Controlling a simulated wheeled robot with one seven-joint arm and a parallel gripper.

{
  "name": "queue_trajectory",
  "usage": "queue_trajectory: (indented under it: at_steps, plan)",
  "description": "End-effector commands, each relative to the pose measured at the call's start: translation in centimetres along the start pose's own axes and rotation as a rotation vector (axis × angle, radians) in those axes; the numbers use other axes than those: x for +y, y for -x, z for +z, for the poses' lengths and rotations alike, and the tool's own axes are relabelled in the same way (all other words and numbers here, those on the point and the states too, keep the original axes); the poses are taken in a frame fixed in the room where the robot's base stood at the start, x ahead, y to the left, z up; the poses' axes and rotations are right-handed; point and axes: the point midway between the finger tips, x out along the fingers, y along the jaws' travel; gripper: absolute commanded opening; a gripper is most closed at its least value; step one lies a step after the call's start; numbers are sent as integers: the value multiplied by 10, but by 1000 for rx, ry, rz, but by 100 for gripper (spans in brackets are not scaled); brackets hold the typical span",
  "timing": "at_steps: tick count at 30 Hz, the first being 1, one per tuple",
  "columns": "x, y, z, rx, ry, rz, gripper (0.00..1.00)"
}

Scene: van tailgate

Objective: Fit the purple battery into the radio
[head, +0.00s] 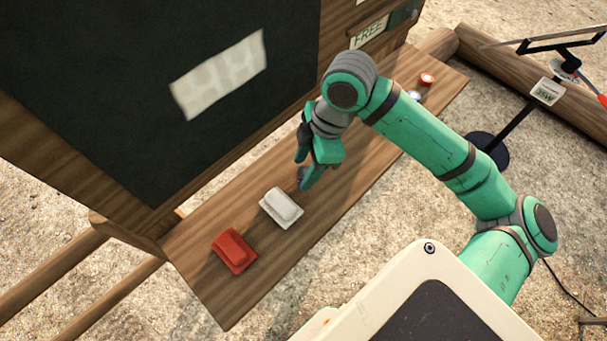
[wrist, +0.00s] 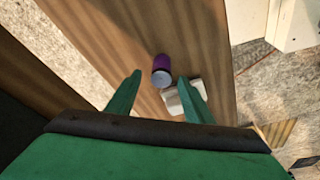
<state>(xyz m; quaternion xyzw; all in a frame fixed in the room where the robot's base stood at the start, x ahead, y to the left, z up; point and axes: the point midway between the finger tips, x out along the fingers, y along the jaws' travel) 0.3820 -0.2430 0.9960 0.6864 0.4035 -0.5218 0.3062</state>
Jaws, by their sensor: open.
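The purple battery (wrist: 161,63), a short cylinder with a grey end, shows in the wrist view on the wooden board, between the two fingertips in the picture. In the head view only a small purple bit (head: 299,174) shows beside my gripper (head: 306,176), which hides the rest. My gripper (wrist: 160,79) is open, pointing down at the board, with nothing visibly held. Whether its fingers are level with the battery is unclear. I cannot pick out a radio for sure. A white block on a flat base (head: 281,207) lies just left of the gripper; it also shows in the wrist view (wrist: 190,99).
A red block of similar shape (head: 234,251) lies near the board's left end. A small red-and-white object (head: 426,80) stands at the far right end. The wooden board (head: 216,300) is narrow, beside a dark panel (head: 150,90). A stand (head: 520,117) rises beyond it.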

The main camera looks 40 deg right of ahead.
Motion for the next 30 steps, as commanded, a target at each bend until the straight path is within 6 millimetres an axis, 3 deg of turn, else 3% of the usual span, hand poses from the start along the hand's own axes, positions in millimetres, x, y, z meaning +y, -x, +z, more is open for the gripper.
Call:
queue_trajectory:
  at_steps: [4,12,13,18,19,30]
  plan:
    - [0,-15,1,1,-3,0,47]
    - [0,-17,2,-1,-5,2,47]
    - [0,-17,3,-1,-5,2,45]
    - [0,-17,2,-1,-4,2,4]
    - [0,-17,2,-1,-3,1,0]
    - [0,-14,0,-1,-1,1,0]
